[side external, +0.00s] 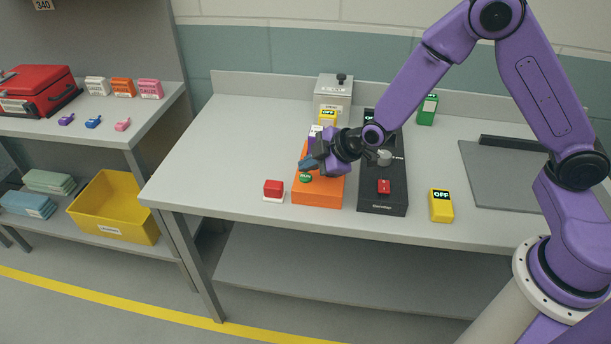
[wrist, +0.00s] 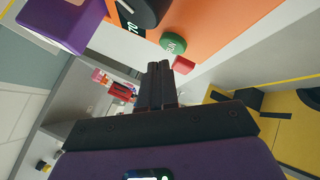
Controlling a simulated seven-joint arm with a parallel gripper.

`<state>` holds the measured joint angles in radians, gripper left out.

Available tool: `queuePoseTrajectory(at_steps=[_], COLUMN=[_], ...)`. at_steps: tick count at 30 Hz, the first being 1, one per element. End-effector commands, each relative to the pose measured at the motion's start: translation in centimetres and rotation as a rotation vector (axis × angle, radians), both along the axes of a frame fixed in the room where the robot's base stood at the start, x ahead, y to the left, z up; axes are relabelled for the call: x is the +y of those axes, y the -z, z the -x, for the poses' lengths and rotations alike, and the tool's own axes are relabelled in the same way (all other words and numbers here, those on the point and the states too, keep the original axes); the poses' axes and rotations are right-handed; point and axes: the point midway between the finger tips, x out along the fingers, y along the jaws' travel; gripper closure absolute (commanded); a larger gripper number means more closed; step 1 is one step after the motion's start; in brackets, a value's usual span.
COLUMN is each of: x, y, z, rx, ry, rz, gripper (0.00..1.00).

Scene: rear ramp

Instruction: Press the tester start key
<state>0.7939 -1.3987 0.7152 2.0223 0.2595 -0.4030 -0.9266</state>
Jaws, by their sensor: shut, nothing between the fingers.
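An orange tester box (side external: 320,195) sits on the bench near its front edge. It carries a round green key (side external: 306,178) near its front left; the key also shows in the wrist view (wrist: 173,43), with lettering too small to read surely. My gripper (side external: 312,164) is shut and empty, reaching left just above the orange box, close to the green key. In the wrist view my shut fingers (wrist: 161,72) show below the green key with a visible gap in the picture. The gripper hides part of the box top in the side view.
A red button on a white base (side external: 273,190) stands left of the tester. A black unit with a red switch (side external: 382,201) stands right of it, then a yellow meter (side external: 441,206). A purple block (wrist: 62,22) and black dial (wrist: 138,12) are close in the wrist view.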

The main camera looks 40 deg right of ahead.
Motion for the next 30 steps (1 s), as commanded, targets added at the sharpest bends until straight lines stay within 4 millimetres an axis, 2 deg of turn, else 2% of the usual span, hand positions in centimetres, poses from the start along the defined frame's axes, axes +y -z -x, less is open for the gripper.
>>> queuePoseTrajectory(at_steps=[30], x=[0.0], y=[0.95], z=[0.0], rx=[0.0], ry=[0.0], rz=[0.0], gripper=[1.0])
